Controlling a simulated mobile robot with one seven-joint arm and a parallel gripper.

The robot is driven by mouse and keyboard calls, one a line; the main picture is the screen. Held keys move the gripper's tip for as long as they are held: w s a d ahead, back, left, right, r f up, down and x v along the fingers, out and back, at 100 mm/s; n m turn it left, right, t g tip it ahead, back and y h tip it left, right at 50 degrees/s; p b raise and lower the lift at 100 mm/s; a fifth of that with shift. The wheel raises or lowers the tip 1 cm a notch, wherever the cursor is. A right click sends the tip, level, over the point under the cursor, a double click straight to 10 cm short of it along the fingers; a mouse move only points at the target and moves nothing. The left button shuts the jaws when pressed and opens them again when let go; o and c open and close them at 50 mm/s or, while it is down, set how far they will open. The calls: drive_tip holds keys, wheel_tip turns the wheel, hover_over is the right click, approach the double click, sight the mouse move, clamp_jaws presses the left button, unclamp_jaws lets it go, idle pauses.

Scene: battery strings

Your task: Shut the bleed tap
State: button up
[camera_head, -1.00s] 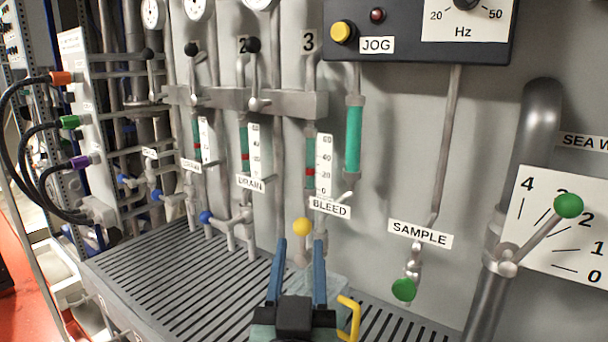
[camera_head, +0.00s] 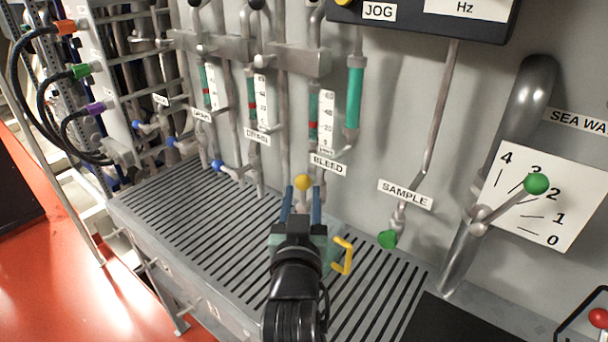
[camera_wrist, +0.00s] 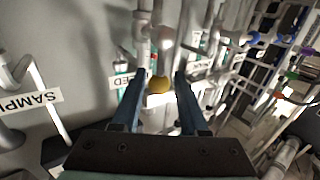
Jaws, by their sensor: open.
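The bleed tap has a yellow ball knob (camera_head: 303,183) below the BLEED label (camera_head: 328,164) on the panel. My gripper (camera_head: 302,189) is open, its two blue fingers pointing at the tap. In the wrist view the yellow knob (camera_wrist: 159,84) shows between the spread fingers of my gripper (camera_wrist: 160,76), with a gap on each side. Neither finger visibly touches it. I cannot tell exactly how deep the knob sits between the fingertips. The tap's body behind the knob is partly hidden by the fingers in the head view.
A slotted grey bench top (camera_head: 200,225) lies beneath the taps. The SAMPLE tap with its green knob (camera_head: 388,239) is to the right. A blue-handled DRAIN tap (camera_head: 217,166) is to the left. A large grey pipe (camera_head: 530,90) rises at the right.

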drive_tip(key=shift+w+d, duration=0.15)
drive_tip(key=shift+w, duration=2.7)
drive_tip(key=shift+c, duration=0.2)
clamp_jaws()
